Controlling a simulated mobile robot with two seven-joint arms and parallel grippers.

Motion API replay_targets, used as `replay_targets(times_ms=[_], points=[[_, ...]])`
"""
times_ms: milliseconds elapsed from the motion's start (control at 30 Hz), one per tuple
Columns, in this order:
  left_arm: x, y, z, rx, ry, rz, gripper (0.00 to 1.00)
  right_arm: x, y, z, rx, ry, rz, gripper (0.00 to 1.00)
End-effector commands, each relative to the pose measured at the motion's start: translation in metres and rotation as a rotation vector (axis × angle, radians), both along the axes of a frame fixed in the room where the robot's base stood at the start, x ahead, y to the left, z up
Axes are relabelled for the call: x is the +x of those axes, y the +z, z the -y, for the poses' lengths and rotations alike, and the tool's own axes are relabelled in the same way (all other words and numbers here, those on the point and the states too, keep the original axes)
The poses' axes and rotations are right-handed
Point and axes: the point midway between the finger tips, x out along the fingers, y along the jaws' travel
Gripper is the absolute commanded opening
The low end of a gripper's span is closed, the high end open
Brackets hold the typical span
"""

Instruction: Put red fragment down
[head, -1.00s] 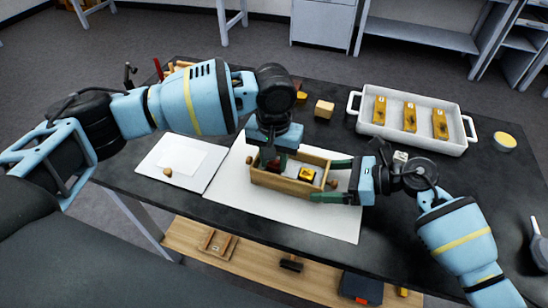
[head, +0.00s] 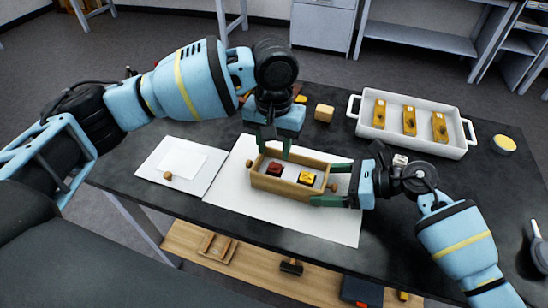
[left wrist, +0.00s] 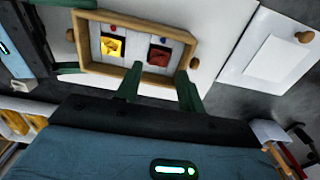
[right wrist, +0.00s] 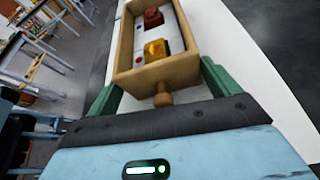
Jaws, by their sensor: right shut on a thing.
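The red fragment (head: 274,169) lies in the left part of a wooden box (head: 283,187), beside a gold-yellow fragment (head: 306,177). The left wrist view shows the red fragment (left wrist: 159,56) lying free inside the box walls. My left gripper (head: 274,150) is open and empty just above the box's far side, its fingers apart and clear of the red fragment. My right gripper (head: 332,184) is shut on the right end of the box, one green finger along each long side. The end knob (right wrist: 162,95) sits between its fingers in the right wrist view.
The box stands on a white sheet (head: 330,228) on a dark table. A white board (head: 150,178) with a wooden knob lies left. A white tray (head: 455,150) with several gold bars stands back right.

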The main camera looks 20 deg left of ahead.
Motion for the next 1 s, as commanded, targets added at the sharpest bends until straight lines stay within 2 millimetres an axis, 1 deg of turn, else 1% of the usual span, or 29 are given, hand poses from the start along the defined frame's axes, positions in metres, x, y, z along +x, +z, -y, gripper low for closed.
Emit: replay_targets(times_ms=[33, 100, 300, 467, 733, 767, 800, 833, 867, 1000], points=[[0.000, 0.011, 0.001, -0.002, -0.001, 0.002, 0.39, 0.000, 0.000, 0.000, 0.000, 0.001, -0.001, 0.62], [0.000, 0.025, 0.001, -0.002, -0.001, 0.003, 0.39, 0.000, 0.000, 0.000, 0.000, 0.001, -0.001, 0.62], [0.000, 0.052, 0.001, 0.000, -0.002, 0.001, 0.39, 0.000, -0.001, 0.000, -0.001, 0.001, -0.001, 0.62], [0.000, 0.062, 0.000, 0.000, -0.001, 0.000, 0.39, 0.000, -0.001, 0.000, -0.001, 0.001, -0.001, 0.62], [0.000, 0.063, 0.000, 0.000, -0.001, -0.001, 0.39, -0.001, -0.001, 0.000, -0.001, 0.002, -0.002, 0.62], [0.000, 0.063, 0.000, 0.000, -0.001, -0.001, 0.39, -0.001, -0.001, 0.000, -0.001, 0.002, -0.002, 0.89], [0.000, 0.063, 0.000, 0.000, -0.001, -0.001, 0.39, -0.001, -0.001, 0.000, -0.001, 0.002, -0.002, 0.94], [0.000, 0.063, 0.000, 0.000, -0.001, -0.001, 0.39, -0.001, -0.001, 0.000, -0.001, 0.002, -0.002, 0.98], [0.000, 0.063, 0.000, 0.000, -0.001, -0.001, 0.39, -0.001, -0.001, 0.000, -0.001, 0.002, -0.002, 1.00], [0.000, 0.063, 0.000, 0.000, -0.001, 0.000, 0.39, 0.000, -0.001, 0.000, 0.000, 0.001, -0.001, 1.00]])
